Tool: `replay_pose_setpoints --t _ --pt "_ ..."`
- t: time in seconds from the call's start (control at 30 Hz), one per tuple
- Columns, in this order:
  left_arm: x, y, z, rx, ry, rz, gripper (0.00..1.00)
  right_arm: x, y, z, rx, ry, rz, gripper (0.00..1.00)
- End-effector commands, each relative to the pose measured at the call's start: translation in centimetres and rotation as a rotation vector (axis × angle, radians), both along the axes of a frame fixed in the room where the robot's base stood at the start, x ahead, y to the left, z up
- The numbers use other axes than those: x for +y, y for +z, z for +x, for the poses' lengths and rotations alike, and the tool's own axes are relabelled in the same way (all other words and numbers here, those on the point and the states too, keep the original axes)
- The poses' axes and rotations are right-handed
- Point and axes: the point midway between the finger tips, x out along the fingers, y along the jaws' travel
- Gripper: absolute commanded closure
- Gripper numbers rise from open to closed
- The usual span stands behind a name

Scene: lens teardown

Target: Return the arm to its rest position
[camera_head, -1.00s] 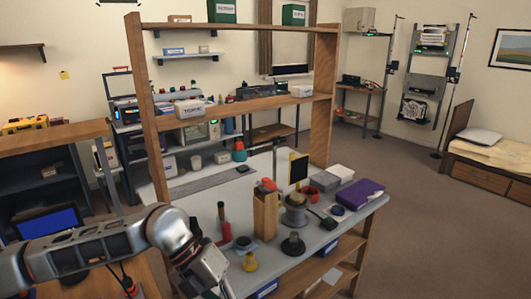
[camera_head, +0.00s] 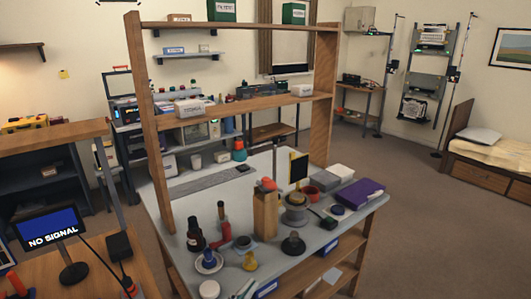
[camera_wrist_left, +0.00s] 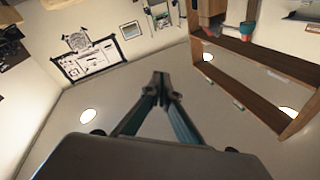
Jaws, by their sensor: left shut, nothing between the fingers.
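My left gripper (camera_wrist_left: 160,78) shows in the left wrist view. Its two fingers meet at the tips, shut with nothing between them. It points into open room, with the ceiling, walls and a wooden shelf frame (camera_wrist_left: 262,75) in the background, seen at a tilt. The fingers touch nothing. In the head view I cannot make out the left arm or gripper. My right gripper is in neither view now.
The grey workbench (camera_head: 330,232) holds bottles, a wooden block (camera_head: 265,215), a purple box (camera_head: 359,193) and other small items under a wooden shelf frame (camera_head: 235,107). A "NO SIGNAL" monitor (camera_head: 50,228) stands at lower left. The floor (camera_head: 440,225) at right is clear.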

Motion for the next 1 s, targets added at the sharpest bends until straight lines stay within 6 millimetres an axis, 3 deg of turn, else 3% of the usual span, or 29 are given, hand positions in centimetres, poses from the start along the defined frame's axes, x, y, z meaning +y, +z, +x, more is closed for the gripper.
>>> replay_pose_setpoints --t 0.03,0.1,0.17,0.3,0.4,0.5,0.7,1.0 --pt "2.1 -3.2 -0.5 0.100 0.073 -0.009 1.00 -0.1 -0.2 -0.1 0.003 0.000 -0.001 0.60" --pt "4.8 -7.2 -1.3 0.223 0.161 -0.011 1.00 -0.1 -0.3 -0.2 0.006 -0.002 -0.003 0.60" --pt "7.1 -10.5 -2.5 0.323 0.228 -0.007 1.00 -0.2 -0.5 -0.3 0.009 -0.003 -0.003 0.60" --pt "11.7 -17.7 -6.8 0.547 0.356 0.007 1.00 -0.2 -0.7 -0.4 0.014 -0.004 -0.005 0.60" --pt "14.3 -21.7 -10.2 0.681 0.423 0.021 1.00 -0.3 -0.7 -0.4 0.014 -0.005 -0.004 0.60" --pt "16.1 -24.5 -13.2 0.780 0.467 0.032 1.00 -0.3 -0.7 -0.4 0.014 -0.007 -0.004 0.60" --pt "17.6 -26.8 -16.1 0.869 0.503 0.044 1.00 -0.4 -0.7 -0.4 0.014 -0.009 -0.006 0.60" --pt "17.6 -26.9 -16.2 0.873 0.505 0.046 1.00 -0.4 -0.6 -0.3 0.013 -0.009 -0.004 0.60"
